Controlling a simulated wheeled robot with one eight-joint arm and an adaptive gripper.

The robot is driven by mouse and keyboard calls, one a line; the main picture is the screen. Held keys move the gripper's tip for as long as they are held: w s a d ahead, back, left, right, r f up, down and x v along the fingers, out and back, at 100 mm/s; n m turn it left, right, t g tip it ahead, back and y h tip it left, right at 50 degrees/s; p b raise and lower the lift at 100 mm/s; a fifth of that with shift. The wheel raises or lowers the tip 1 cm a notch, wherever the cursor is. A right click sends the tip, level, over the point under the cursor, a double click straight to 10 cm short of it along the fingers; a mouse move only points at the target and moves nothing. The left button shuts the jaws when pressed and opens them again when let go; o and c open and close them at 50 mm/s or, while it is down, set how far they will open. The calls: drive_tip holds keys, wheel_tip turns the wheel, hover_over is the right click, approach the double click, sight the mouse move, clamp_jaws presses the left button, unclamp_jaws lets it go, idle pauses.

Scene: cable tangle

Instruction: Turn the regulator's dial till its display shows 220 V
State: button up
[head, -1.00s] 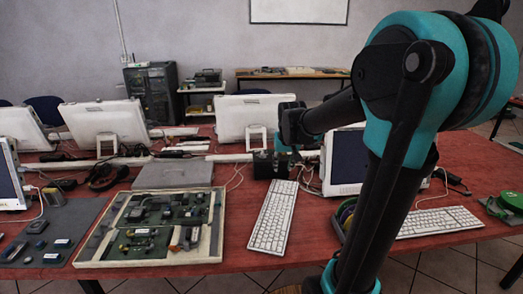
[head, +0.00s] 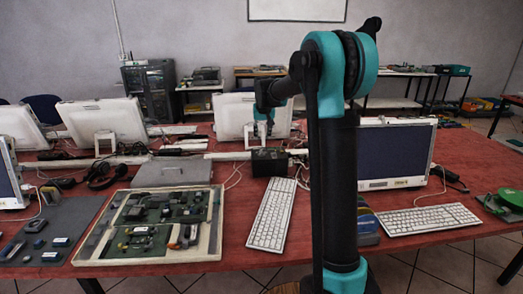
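A small black box (head: 270,162), which looks like the regulator, stands on the red table behind the white keyboard. Its dial and display are too small and dark to make out, so no reading is visible. My gripper (head: 262,135) points down above the box, in front of the white monitor behind it. A gap seems to show between gripper and box. The fingers are too small to tell whether they are open or shut.
An open case of circuit boards (head: 155,225) and a grey closed case (head: 173,173) lie left of the box. A white keyboard (head: 272,215) lies in front. A dark-screened monitor (head: 396,155) stands right, with another keyboard (head: 428,219). Cables run around the box.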

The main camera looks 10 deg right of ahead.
sight(261, 151)
drive_tip(key=x, duration=1)
drive_tip(key=shift+w+f, duration=0.15)
drive_tip(key=shift+f, duration=0.1)
drive_tip(key=shift+c, duration=0.3)
clamp_jaws()
